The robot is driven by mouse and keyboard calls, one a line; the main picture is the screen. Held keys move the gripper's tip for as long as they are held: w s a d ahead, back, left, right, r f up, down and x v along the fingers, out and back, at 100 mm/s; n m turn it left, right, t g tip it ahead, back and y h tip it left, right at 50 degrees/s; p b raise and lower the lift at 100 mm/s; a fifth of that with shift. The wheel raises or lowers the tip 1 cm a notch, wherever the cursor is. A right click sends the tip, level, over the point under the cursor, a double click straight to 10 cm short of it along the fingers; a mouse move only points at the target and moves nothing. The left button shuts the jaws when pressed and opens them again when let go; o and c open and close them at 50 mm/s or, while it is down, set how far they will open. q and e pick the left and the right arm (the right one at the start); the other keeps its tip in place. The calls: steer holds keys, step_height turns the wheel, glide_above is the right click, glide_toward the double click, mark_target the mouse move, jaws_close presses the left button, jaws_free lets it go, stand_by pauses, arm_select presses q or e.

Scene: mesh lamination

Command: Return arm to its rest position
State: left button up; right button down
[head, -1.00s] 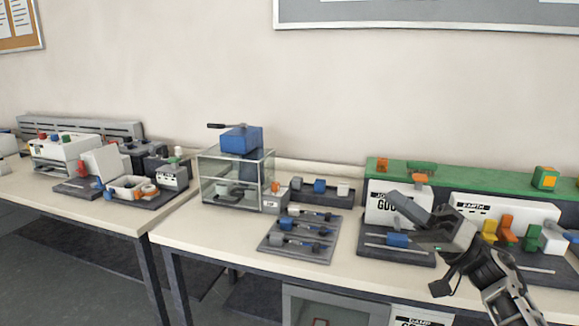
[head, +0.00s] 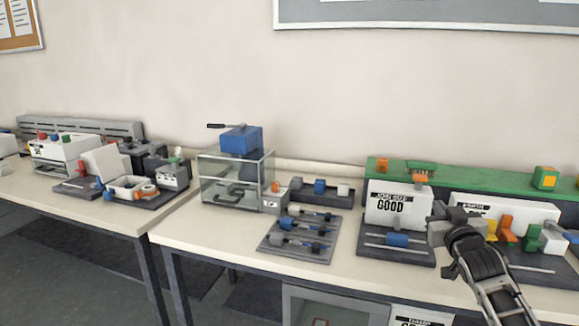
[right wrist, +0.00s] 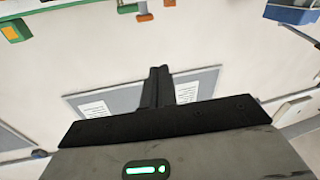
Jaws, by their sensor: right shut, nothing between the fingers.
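My right gripper (head: 440,224) is in the head view at the right, in front of the bench's right-hand fixtures. It is held up above the table's front part and covers part of the fixture behind it. In the right wrist view its fingers (right wrist: 161,76) are together with nothing between them. That view looks toward the wall, which appears upside down. My left gripper is not in view.
A white box marked GOOD (head: 393,206) and a green rail (head: 460,180) stand near my right arm. A clear press with a blue head (head: 240,140) stands mid-table, beside a dark rack of rollers (head: 265,247). The table's front edge (head: 340,278) is clear.

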steer(key=s+a+f+n+g+y, duration=0.1)
steer(key=s+a+f+n+g, duration=0.1)
steer(key=s+a+f, duration=0.6)
steer(key=s+a+f+n+g+y, duration=0.15)
steer(key=s+f, duration=0.45)
steer(key=f, duration=0.6)
steer(key=s+a+f+g+y, duration=0.1)
steer(key=s+a, duration=0.4)
steer(key=s, duration=0.7)
steer(key=s+a+f+m+g+y, duration=0.1)
steer(key=s+a+f+g, duration=0.2)
steer(key=s, duration=0.9)
step_height(320, 180, down, 3)
steer(key=a, duration=0.2)
steer(key=shift+s+a+f+y, duration=0.15)
steer(key=shift+a+y, duration=0.15)
steer(key=shift+y, duration=0.05)
